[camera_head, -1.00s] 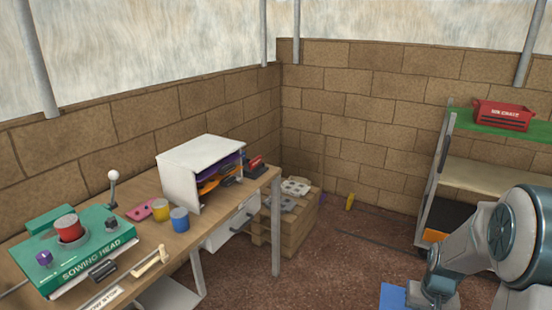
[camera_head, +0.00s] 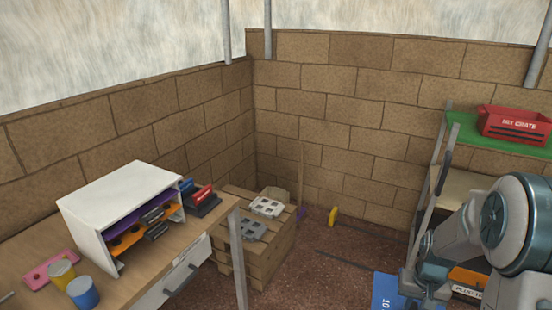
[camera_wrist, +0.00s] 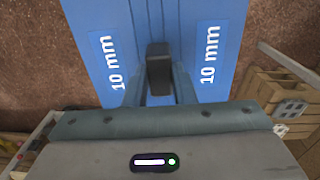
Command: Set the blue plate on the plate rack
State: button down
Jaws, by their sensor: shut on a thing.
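The blue plate (camera_wrist: 215,40), marked "10 mm", is held in my gripper (camera_wrist: 160,80) in the wrist view. The jaws are shut on its near middle part. In the head view the blue plate (camera_head: 384,291) hangs at the bottom, left of my arm, partly cut off by the frame. The plate rack looks to be the white open-fronted box (camera_head: 118,190) on the bench at left. Purple and orange plates lie on its inner levels. The held plate is well to the right of the rack, apart from it.
The wooden bench (camera_head: 212,222) has a pink plate, yellow and blue cups, and dark and red items beside the rack. A pallet stack (camera_head: 262,262) with grey trays stands past its end. A shelf unit with a red crate (camera_head: 515,124) is at right. Some reddish floor between is clear.

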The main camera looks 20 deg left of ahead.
aim_at(121, 189)
jog(key=i, duration=1.6)
jog(key=u, duration=3.15)
